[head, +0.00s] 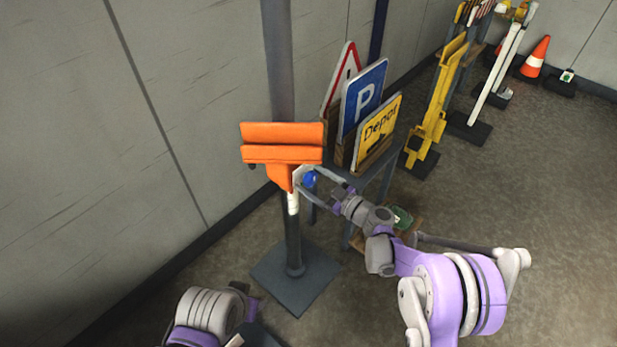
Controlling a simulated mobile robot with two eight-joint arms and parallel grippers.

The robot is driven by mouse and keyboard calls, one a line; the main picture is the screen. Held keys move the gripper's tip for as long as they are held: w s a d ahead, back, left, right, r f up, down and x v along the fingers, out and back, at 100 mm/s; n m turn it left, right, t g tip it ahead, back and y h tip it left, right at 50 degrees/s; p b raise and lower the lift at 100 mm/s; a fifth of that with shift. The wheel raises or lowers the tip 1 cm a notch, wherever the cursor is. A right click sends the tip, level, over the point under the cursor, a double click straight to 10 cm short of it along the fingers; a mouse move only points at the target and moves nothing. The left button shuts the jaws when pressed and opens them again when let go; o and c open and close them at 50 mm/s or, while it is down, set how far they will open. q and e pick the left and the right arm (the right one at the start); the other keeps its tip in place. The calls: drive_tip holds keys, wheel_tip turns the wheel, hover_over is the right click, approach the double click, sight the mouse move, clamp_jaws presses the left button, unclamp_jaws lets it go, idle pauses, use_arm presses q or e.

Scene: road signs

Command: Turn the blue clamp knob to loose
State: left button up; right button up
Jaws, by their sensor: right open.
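The blue clamp knob (309,179) sits on the right side of the orange clamp piece (283,148) on the grey post (278,60). My right gripper (307,181) is open, with its two fingers on either side of the knob. I cannot tell whether the fingers touch it. Part of the knob is hidden by the fingers. My left arm shows at the bottom left, folded low, and its gripper cannot be made out.
A stand (372,178) right behind the post holds a warning triangle, a blue parking sign (363,95) and a yellow Depot sign (378,130). The post's dark base plate (296,283) lies on the floor. Yellow barriers (437,105) and an orange cone (536,57) stand farther right.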

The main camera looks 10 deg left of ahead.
drive_tip(key=v, duration=0.9)
drive_tip(key=s+d+m+g+h, duration=0.2)
drive_tip(key=s+d+m+h, duration=0.7)
drive_tip(key=s, duration=0.6)
drive_tip(key=s+d+m+g+h, duration=0.2)
drive_tip(key=s+d+m+h, duration=0.4)
drive_tip(key=s+d, duration=0.75)
wheel_tip(320, 180, up, 14)
drive_tip(key=a+p, duration=0.2)
drive_tip(key=p, duration=1)
drive_tip(key=shift+s+r+h, duration=0.2)
drive_tip(key=shift+s+h, duration=0.1)
drive_tip(key=shift+s, duration=0.05)
